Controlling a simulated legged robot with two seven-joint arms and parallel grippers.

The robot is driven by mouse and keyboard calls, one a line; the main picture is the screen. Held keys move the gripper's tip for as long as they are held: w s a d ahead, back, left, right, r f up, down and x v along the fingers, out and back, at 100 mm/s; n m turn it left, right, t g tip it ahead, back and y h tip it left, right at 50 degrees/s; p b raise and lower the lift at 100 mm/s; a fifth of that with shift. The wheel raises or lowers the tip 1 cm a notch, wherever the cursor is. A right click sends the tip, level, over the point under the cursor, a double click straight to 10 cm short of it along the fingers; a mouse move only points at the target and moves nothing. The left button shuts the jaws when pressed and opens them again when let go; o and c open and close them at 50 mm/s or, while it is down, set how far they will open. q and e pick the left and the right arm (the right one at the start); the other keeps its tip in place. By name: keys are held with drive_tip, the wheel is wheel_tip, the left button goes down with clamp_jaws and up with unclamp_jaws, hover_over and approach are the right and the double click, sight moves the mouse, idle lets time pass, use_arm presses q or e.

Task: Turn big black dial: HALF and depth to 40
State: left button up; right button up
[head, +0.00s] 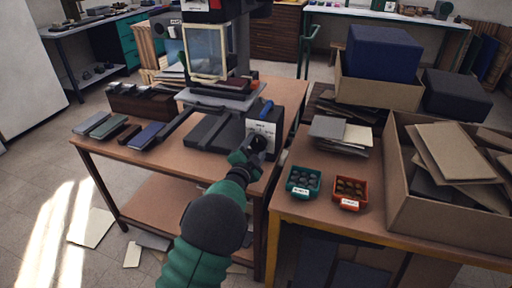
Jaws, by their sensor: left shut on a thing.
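The machine stands on the brown table, with a framed clear guard (205,50) above a flat grey bed (228,98). A dark control box (278,118) with a white label plate (262,132) sits at its front right. My left gripper (257,144) is at the lower front of this box, shut on a small black part that looks like the big black dial. The gripper and arm cover most of the dial, so its pointer cannot be read. A blue handle (267,109) rises from the top of the box. The depth setting is too small to read. My right gripper is not in view.
A green bin (303,181) and an orange bin (350,190) stand on the right table, close to my arm. A large cardboard box (402,200) of boards is at far right.

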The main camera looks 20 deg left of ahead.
use_arm(q)
drive_tip(key=shift+d+f, duration=0.1)
drive_tip(key=o, duration=1.4)
drive_tip(key=shift+s, duration=0.1)
drive_tip(key=s+p, duration=0.3)
drive_tip(key=s, duration=1.3)
drive_tip(key=shift+s+a, duration=0.3)
drive_tip(key=shift+s, duration=0.05)
